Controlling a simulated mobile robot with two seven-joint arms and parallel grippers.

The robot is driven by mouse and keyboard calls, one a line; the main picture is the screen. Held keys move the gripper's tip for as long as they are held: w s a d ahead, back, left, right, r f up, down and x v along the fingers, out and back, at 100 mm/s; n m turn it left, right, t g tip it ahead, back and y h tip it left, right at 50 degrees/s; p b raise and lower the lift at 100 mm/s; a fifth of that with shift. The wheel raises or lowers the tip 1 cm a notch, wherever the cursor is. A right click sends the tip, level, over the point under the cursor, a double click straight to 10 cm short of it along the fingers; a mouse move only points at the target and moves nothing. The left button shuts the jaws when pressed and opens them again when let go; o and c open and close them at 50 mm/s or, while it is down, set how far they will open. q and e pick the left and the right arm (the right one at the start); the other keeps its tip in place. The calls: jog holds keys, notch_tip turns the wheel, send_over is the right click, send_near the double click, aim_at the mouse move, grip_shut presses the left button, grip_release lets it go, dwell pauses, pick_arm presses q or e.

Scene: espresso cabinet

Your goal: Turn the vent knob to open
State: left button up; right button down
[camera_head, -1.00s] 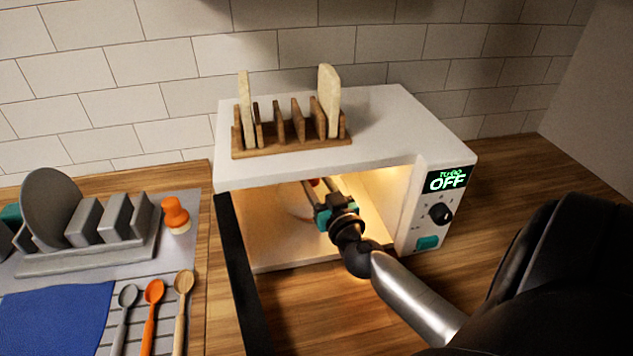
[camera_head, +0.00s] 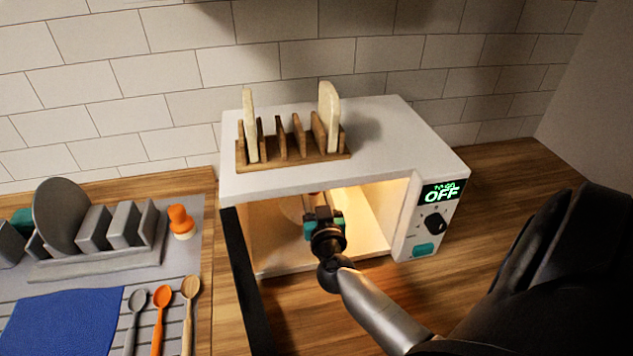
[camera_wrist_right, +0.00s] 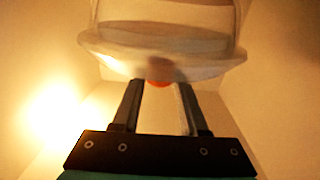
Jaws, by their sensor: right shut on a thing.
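The white microwave-like oven (camera_head: 375,118) stands on the counter with its front open and its dark door swung out at the left. My right gripper (camera_head: 317,205) reaches into the lit cavity. A small orange-red knob (camera_wrist_right: 160,73) shows between its fingertips in the right wrist view (camera_wrist_right: 160,90), below a pale round disc (camera_wrist_right: 160,40). The jaws are shut on this knob, with a gap the knob's width between the fingers. In the head view, only a bit of red shows past the gripper. The vent's opening state cannot be told. My left gripper is out of view.
A wooden toast rack (camera_head: 290,155) with two bread slices stands on the oven. The control panel has a display reading OFF (camera_head: 441,193) and a black dial (camera_head: 436,222). The open door (camera_head: 240,270) bounds the left. Spoons, a blue cloth (camera_head: 65,320) and a dish rack lie left.

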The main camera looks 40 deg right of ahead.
jog(key=shift+w+a+r+m+g+h+p, duration=0.1)
jog(key=shift+m+g+h+p, duration=0.25)
jog(key=shift+m+h+p, duration=0.15)
jog(key=shift+a+r+m+g+h+p, duration=0.1)
jog(key=shift+m+g+h+p, duration=0.25)
jog(key=shift+h, duration=0.25)
jog(key=shift+w+a+f+m+g+h+p, duration=0.1)
jog(key=shift+m+g+h+p, duration=0.15)
jog(key=shift+m+g+h, duration=0.2)
jog(key=shift+a+f+m+g+h+p, duration=0.1)
jog(key=shift+m+g+h+p, duration=0.2)
jog(key=shift+g+h, duration=0.15)
jog(key=shift+c, duration=2.1)
grip_release()
jog(key=shift+d, duration=0.1)
jog(key=v, duration=0.7)
jog(key=shift+s+a, duration=0.2)
jog(key=shift+a, duration=0.05)
